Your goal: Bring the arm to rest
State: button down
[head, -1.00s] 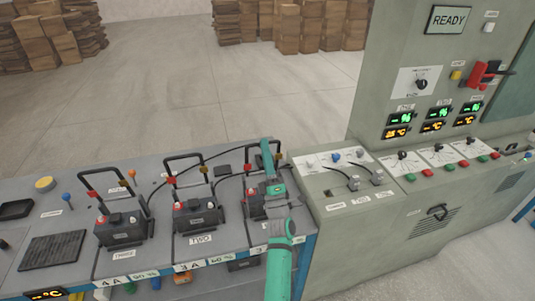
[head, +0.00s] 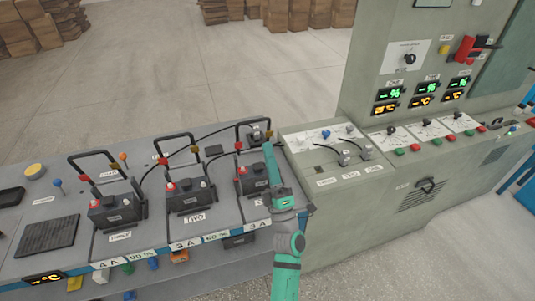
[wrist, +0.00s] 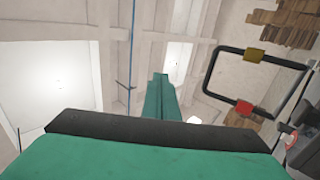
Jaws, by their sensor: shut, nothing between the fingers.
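My gripper (head: 269,160) is at the upper end of my green arm in the head view, pointing up in front of the rightmost battery (head: 247,182). It is shut with nothing held. My arm rises from the bottom edge and covers part of that battery and the bench corner. In the wrist view, the green shut gripper (wrist: 161,95) stands up against the pale ceiling. A black battery handle (wrist: 208,75) with red and yellow clips shows to its right, apart from it.
Batteries labelled TWO (head: 190,199) and THREE (head: 116,213) stand on the grey bench (head: 165,150) to the left, with raised handles and cables. The green-grey control cabinet (head: 350,220) stands close on the right. Boxes (head: 300,12) are stacked behind open floor.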

jog(key=s+f+m+g+h, duration=0.3)
jog(key=s+f+m+h, duration=0.4)
jog(key=s+f+m, duration=0.9)
jog(key=s+f+m+g, duration=0.3)
jog(key=s, duration=1.1)
jog(key=s+f+m+g+h, duration=0.1)
jog(key=s+f+m+g, duration=0.1)
jog(key=s, duration=1.3)
jog(key=shift+f+m+g, duration=0.4)
jog(key=shift+g, duration=0.5)
